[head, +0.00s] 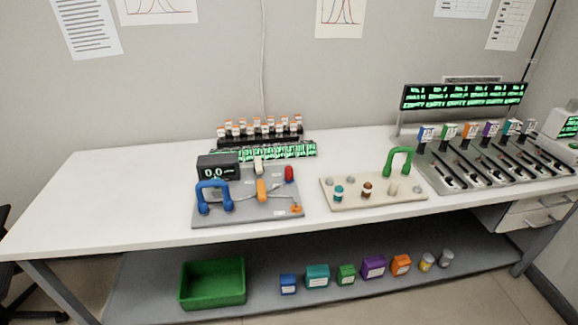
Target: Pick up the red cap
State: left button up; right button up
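A small red upright piece (289,174), which looks like the red cap, stands near the back right of a grey board (235,217) on the white table. The board also bears a blue handle (213,196), an orange piece (262,190) and a small orange part (296,209) at its front right corner. Neither of my grippers is in the head view.
The table's left end (120,195) is clear.

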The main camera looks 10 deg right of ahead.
aim_at(288, 170)
jog(key=i+j, duration=0.15)
jog(key=i, duration=0.25)
jog(key=i+j+z, duration=0.1)
jog(key=i, duration=0.3)
jog(key=i+j, duration=0.25)
jog(key=i, duration=0.15)
